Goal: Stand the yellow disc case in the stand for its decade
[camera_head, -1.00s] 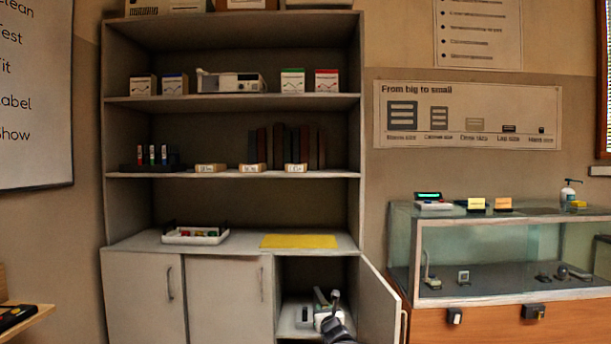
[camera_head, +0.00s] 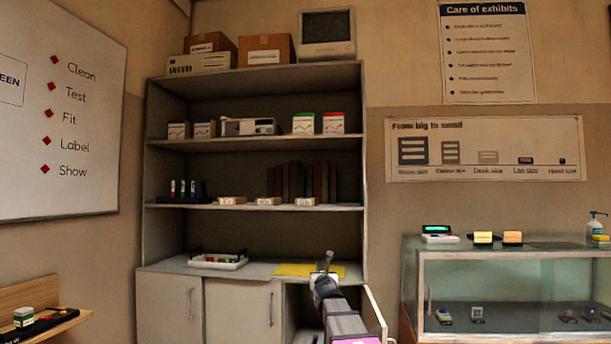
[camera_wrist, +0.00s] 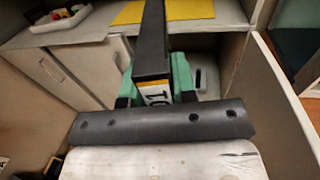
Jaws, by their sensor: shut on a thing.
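My gripper (camera_head: 325,268) is in front of the cabinet counter in the head view. In the wrist view its green-tipped jaws (camera_wrist: 155,80) are shut on a long dark thing (camera_wrist: 152,40), seen nearly edge-on. This held thing bears a white label with a yellow-orange band; I cannot tell whether it is the yellow disc case. Three small pale label blocks, left (camera_head: 232,201), middle (camera_head: 267,201) and right (camera_head: 305,202), stand on the shelf, with dark upright volumes (camera_head: 302,181) behind. Their writing is too small to read.
A yellow mat (camera_head: 292,270) and a white tray (camera_head: 218,262) of small coloured things lie on the counter. The cabinet door (camera_head: 375,316) hangs open to the right. A glass showcase (camera_head: 510,290) stands at the right. Shelf boards lie above and below the label blocks.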

